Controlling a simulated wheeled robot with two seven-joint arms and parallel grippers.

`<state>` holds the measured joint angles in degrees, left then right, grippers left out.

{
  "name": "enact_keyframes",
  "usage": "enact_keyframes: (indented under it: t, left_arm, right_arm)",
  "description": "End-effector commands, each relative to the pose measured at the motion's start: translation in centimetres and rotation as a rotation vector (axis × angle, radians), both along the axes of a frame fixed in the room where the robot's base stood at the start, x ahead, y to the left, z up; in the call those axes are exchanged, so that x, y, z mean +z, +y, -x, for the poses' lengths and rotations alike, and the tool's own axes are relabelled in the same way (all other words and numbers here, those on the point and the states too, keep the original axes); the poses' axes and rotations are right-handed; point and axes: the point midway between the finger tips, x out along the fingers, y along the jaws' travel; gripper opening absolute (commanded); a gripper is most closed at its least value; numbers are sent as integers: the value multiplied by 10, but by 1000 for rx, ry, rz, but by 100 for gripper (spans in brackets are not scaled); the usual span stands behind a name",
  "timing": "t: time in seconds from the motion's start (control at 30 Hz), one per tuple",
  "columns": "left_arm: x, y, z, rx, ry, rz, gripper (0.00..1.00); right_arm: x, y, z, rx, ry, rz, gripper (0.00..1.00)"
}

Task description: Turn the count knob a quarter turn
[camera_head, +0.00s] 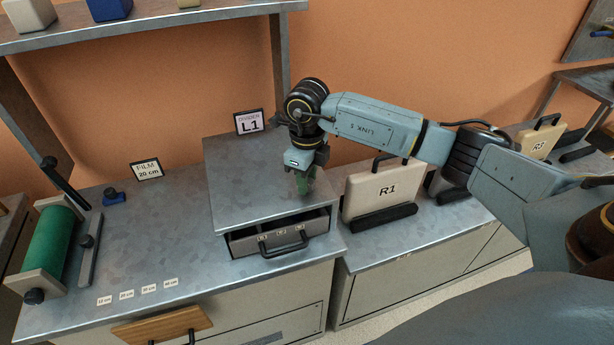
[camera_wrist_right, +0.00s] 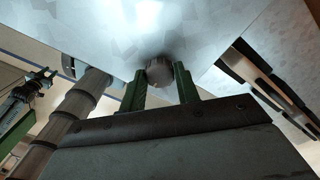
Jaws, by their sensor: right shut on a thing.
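The knob (camera_wrist_right: 159,71) is a round, ridged, brownish piece standing out from a grey metal face in the right wrist view. My right gripper (camera_wrist_right: 160,88) has its two green fingers on either side of the knob and is shut on it. In the head view, my right gripper (camera_head: 305,181) points down at the right side of the grey divider box (camera_head: 245,180), beside the L1 sign (camera_head: 249,122). The knob is hidden there behind the fingers. Its turn angle cannot be read, as no mark shows on it.
A drawer with a black handle (camera_head: 284,244) sits at the front of the box. The R1 case (camera_head: 383,192) stands just right of my gripper. A green film roll (camera_head: 50,245) and a FILM 20 cm sign (camera_head: 147,170) are at left. The bench's middle left is clear.

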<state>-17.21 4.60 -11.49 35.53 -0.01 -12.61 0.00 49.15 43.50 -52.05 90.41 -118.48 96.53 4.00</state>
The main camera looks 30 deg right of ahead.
Motion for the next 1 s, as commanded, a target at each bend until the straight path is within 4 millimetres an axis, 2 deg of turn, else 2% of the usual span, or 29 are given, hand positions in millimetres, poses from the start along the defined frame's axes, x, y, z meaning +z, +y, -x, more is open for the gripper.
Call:
enact_keyframes:
  t: [0.27, 0.47, 1.0]
  left_arm:
    - [1, 0, 0, 0, 0, 0, 36]
    - [3, 0, 0, 1, -1, 0, 36]
    - [16, 0, 0, 1, -1, 0, 36]
  right_arm:
    - [1, 0, 0, -21, 0, 0, 9]
    - [1, 0, 0, -107, 0, 0, 9]
    - [2, 0, 0, -585, 0, 0, 9]
